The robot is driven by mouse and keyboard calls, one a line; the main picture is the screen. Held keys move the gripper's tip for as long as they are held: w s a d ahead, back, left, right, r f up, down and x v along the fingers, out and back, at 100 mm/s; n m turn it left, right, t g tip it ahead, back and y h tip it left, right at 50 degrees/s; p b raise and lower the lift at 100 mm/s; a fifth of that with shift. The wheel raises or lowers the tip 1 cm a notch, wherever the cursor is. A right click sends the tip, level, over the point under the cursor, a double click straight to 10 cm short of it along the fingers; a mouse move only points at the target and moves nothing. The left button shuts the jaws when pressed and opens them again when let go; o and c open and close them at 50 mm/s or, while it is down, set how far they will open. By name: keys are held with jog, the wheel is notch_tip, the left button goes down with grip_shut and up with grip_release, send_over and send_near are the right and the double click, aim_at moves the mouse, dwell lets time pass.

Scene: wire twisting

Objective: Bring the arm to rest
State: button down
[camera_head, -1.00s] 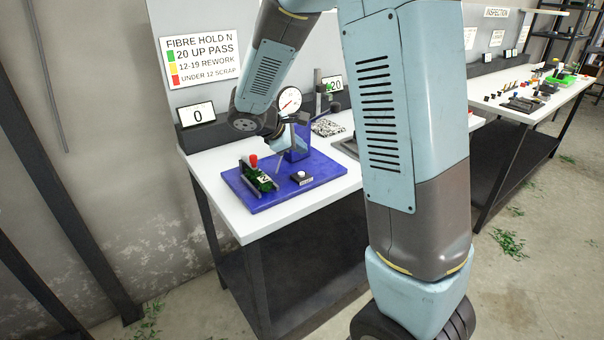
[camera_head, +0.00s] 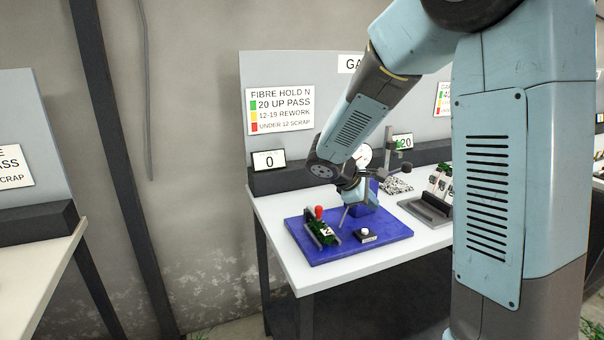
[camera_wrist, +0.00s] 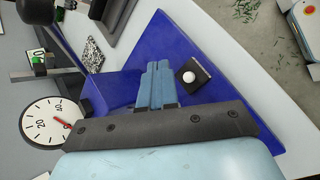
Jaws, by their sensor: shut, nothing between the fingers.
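My arm reaches down over the blue mat (camera_head: 385,243) on the white bench (camera_head: 290,265). The fingers point across the blue mat, close to the button box (camera_wrist: 193,78). A green fixture (camera_head: 322,233) with a red knob stands on the mat's left part.
A round dial gauge (camera_wrist: 45,122) stands by the mat. A display reading 0 (camera_head: 268,160) is at the back left, another reading 20 (camera_head: 403,141) behind my arm. A rack (camera_head: 432,207) stands right of the mat. Another bench (camera_head: 35,270) is at the far left.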

jog(key=s+r+m+t+y, duration=0.1)
jog(key=s+r+m+y, duration=0.3)
jog(key=s, duration=0.9)
jog(key=s+r+m+t+y, duration=0.1)
jog(key=s+r+m+y, duration=0.3)
jog(key=s+r+m, duration=0.4)
jog(key=s, duration=0.5)
jog(key=shift+d+r+m, duration=0.2)
jog(key=shift+r+m, duration=0.1)
jog(key=shift+m, duration=0.1)
